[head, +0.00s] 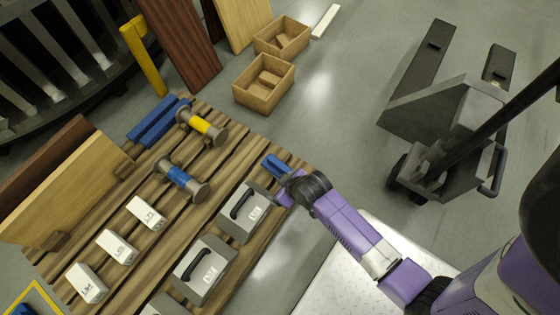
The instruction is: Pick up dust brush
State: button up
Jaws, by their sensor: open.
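A small blue object (274,164), which looks like the dust brush, lies at the right corner of the slatted wooden bench top. Its bristles cannot be made out. My gripper (284,187) is at the end of my purple arm, right beside the blue object and overlapping it in the picture. The gripper is open. The fingertips are small and partly hidden by my wrist, so I cannot tell whether they touch the blue object or are around it.
Grey cases with black handles (245,211) stand just left of my gripper. Blue-banded (181,178) and yellow-banded (202,126) cylindrical tools and white labelled blocks (117,247) lie farther left. Two wooden boxes (264,98) stand behind. A pallet jack (450,120) is at right. Floor between is clear.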

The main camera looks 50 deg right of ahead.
aim_at(280, 167)
jog(key=w+d+f+g+b, duration=0.1)
jog(key=w+d+f+b, duration=0.2)
jog(key=w+d+f+g+b, duration=0.2)
jog(key=d+f+b, duration=0.1)
jog(key=d, duration=0.1)
jog(key=w+d+f+g+y+b, duration=0.1)
jog(key=w+d+f+g+b, duration=0.1)
jog(key=w+d+f+b, duration=0.1)
jog(key=shift+w+d+f, duration=0.1)
jog(key=shift+w+d, duration=0.25)
jog(key=shift+d, duration=0.35)
jog(key=shift+d+b, duration=0.15)
jog(key=shift+b, duration=0.2)
jog(key=f+b, duration=0.5)
jog(key=f, duration=0.2)
jog(key=shift+w+f, duration=0.2)
jog(key=c, duration=1.7)
jog(key=shift+r, duration=0.1)
